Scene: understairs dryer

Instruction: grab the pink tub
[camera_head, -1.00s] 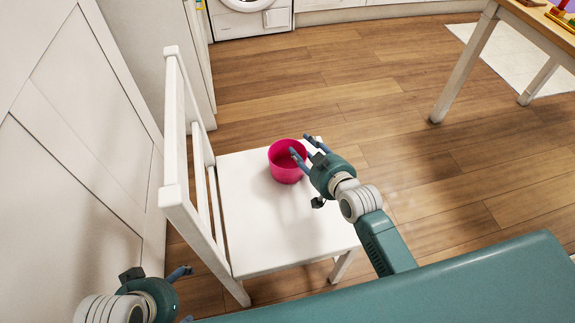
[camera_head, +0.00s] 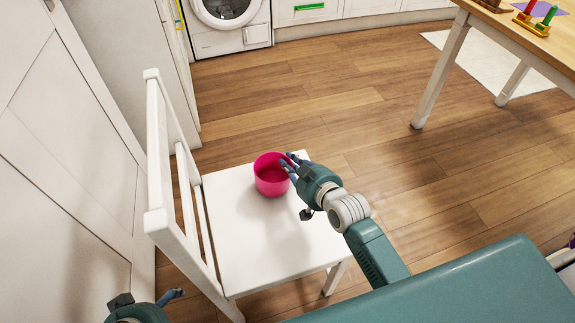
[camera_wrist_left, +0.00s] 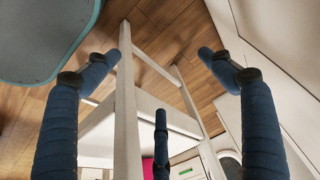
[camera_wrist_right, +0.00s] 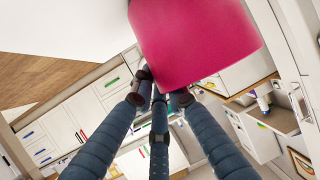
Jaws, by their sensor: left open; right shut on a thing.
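The pink tub (camera_head: 271,181) is upright at the far part of the white chair's seat (camera_head: 262,240). My right gripper (camera_head: 287,163) is at the tub's right rim, its fingers shut on the wall there. In the right wrist view the tub (camera_wrist_right: 195,40) fills the top middle, with the right gripper's fingers (camera_wrist_right: 160,88) close together at its edge. My left gripper (camera_head: 172,297) shows only in part at the bottom left. In the left wrist view its fingers (camera_wrist_left: 160,62) are spread wide and empty, with the chair's back beyond them.
The chair's back (camera_head: 165,170) rises on the left, near a white panelled wall (camera_head: 70,150). A washing machine (camera_head: 229,25) stands at the back. A wooden table (camera_head: 520,30) with toys is at the upper right. The wooden floor between is clear.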

